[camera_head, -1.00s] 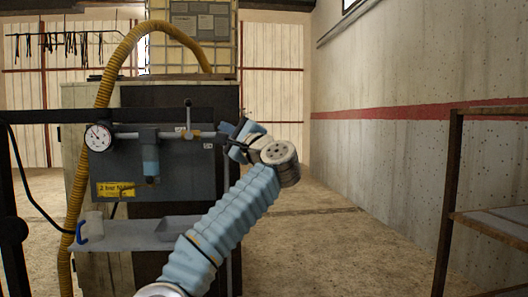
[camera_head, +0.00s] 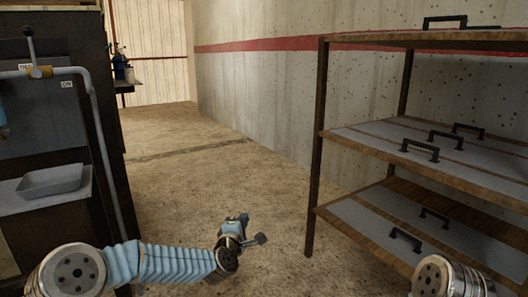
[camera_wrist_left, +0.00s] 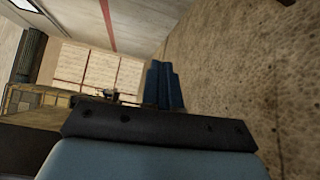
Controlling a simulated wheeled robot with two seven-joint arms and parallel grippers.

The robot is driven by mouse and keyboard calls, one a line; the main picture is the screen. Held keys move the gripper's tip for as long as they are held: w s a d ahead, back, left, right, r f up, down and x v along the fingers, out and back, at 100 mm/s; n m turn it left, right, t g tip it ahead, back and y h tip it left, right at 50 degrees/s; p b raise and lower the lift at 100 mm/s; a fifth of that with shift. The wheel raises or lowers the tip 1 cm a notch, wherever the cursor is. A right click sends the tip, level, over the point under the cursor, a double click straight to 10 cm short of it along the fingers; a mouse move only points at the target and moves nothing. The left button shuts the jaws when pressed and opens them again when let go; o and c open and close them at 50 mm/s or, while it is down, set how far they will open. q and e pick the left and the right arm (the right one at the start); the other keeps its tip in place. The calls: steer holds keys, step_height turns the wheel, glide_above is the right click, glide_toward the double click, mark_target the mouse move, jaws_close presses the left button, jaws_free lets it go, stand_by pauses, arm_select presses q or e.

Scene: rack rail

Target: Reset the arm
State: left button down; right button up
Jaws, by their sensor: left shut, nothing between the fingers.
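My left arm comes in from the lower left of the head view, with its pale blue sleeve running right over the floor. Its gripper (camera_head: 243,219) is small and dark there, in open air between the workbench and the shelf rack. Only a round joint of my right arm shows at the lower right of the head view; the right gripper is out of view.
A dark workbench panel (camera_head: 45,112) with a pipe, a lever and a grey tray (camera_head: 52,181) stands at the left. A rack (camera_head: 312,150) with several handled panels stands at the right. The concrete floor (camera_head: 190,170) between them is clear.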

arm_select(q)
steer(key=s+f+m+g+h, duration=0.1)
steer(key=s+f+m+g, duration=0.2)
steer(key=f, duration=0.4)
steer(key=s+f+m+g, duration=0.15)
steer(key=s+f, duration=0.25)
steer(key=f, duration=0.4)
steer(key=s+a+f+m+g, duration=0.3)
steer(key=s+f+m+g, duration=0.45)
steer(key=s+f, duration=1.15)
steer(key=s+a+f+m+g, duration=0.1)
steer(key=s+m+g, duration=0.1)
steer(key=s, duration=0.6)
steer(key=s+a+f+m+g, duration=0.1)
steer(key=s+a+g, duration=0.1)
steer(key=s, duration=0.6)
step_height(320, 180, up, 18)
steer(key=p, duration=1.7)
steer(key=shift+d+f+m+p, duration=0.25)
steer(key=shift+d+m+p, duration=0.1)
steer(key=shift+d, duration=0.1)
